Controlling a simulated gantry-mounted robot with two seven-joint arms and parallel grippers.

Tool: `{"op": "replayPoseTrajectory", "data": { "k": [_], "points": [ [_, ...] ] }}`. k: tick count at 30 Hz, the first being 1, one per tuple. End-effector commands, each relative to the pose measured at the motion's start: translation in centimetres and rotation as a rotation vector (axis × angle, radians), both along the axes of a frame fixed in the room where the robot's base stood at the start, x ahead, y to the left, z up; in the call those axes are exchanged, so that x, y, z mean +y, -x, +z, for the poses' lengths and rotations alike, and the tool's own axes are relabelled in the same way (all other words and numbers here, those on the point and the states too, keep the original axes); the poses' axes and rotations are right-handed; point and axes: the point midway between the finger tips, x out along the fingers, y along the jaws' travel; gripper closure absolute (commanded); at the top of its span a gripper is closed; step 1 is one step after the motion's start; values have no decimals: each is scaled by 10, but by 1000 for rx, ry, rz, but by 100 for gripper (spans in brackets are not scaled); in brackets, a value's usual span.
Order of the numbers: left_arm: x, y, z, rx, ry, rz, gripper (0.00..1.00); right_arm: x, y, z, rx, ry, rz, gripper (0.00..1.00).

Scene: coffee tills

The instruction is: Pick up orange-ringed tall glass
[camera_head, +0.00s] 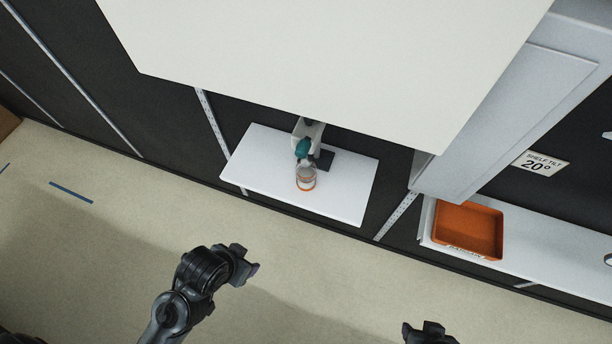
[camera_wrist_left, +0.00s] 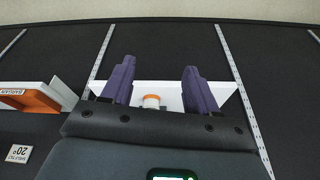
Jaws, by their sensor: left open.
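The orange-ringed tall glass (camera_head: 306,179) stands on a white shelf (camera_head: 345,205) in the head view, close to the shelf's front edge. It also shows in the left wrist view (camera_wrist_left: 151,102), between my left gripper's fingers but farther off. My left gripper (camera_head: 250,265) is open and empty, over the floor in front of the shelf and well apart from the glass. In the left wrist view its two purple-grey fingers (camera_wrist_left: 155,85) are spread wide. My right gripper (camera_head: 432,332) is at the bottom edge of the head view; its jaws are not clear.
A white and teal device (camera_head: 302,148) with a dark base stands right behind the glass. A large pale panel (camera_head: 330,60) overhangs the shelf's back. An orange tray (camera_head: 468,230) sits on another shelf at right. The floor in front is clear.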

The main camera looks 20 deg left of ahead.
Motion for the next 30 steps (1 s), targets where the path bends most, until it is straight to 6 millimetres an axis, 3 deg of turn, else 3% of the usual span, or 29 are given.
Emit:
{"op": "replayPoseTrajectory", "data": {
  "k": [10, 16, 26, 30],
  "points": [
    [0, 0, 0, 0, 0, 0, 41, 2, 0, 0, 0, -7, -4, 57],
    [0, 0, 0, 0, 0, 0, 10, 2, 0, 0, 0, -7, -4, 57],
    [0, 0, 0, 0, -5, -11, 9, 1, 0, 0, -1, -3, -1, 57],
    [0, -1, 0, -8, -34, -105, 9, 0, 0, 0, 0, 2, 1, 57]
  ]
}}
